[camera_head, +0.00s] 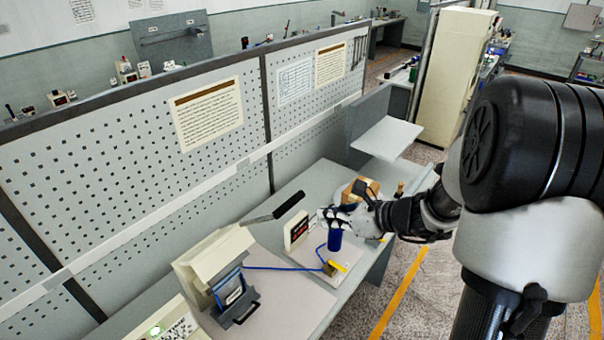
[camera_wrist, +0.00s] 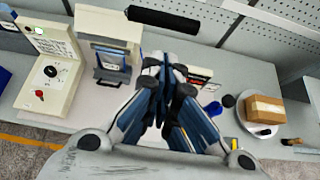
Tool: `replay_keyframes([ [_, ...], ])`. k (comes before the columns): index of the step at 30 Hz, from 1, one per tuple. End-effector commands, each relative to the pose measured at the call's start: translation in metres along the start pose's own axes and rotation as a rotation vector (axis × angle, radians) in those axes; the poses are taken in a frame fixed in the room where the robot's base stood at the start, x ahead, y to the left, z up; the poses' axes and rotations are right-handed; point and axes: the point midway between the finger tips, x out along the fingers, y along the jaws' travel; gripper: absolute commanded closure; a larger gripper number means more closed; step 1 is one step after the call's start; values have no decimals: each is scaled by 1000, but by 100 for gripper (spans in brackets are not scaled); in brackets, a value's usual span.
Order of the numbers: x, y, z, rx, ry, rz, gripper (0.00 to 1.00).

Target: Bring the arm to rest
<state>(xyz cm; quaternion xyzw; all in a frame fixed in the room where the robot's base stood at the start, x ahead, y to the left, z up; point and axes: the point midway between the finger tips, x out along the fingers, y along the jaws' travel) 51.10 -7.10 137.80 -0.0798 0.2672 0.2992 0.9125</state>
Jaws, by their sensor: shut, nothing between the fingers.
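My gripper (camera_head: 330,215) is at the end of my arm, which reaches in from the right over the workbench (camera_head: 310,185) in the head view. In the wrist view my gripper (camera_wrist: 172,72) has its fingers together with nothing between them. It is above the bench, near a blue cylinder (camera_head: 335,239) on a light base plate (camera_head: 316,263). The gripper and the arm hide part of what lies below them.
A beige device with a blue front (camera_head: 228,287) stands at left, with a blue cable to the plate. A control box (camera_wrist: 48,72) is beside it. A cardboard box (camera_wrist: 264,110) sits on a round plate (camera_wrist: 243,118). A pegboard (camera_head: 120,170) backs the bench.

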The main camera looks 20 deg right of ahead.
Motion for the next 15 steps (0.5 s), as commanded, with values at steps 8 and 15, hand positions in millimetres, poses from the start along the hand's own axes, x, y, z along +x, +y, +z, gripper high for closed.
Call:
replay_keyframes([
  [8,9,54,-6,-294,45,112,100],
  [15,0,172,-66,-1081,171,385,100],
])
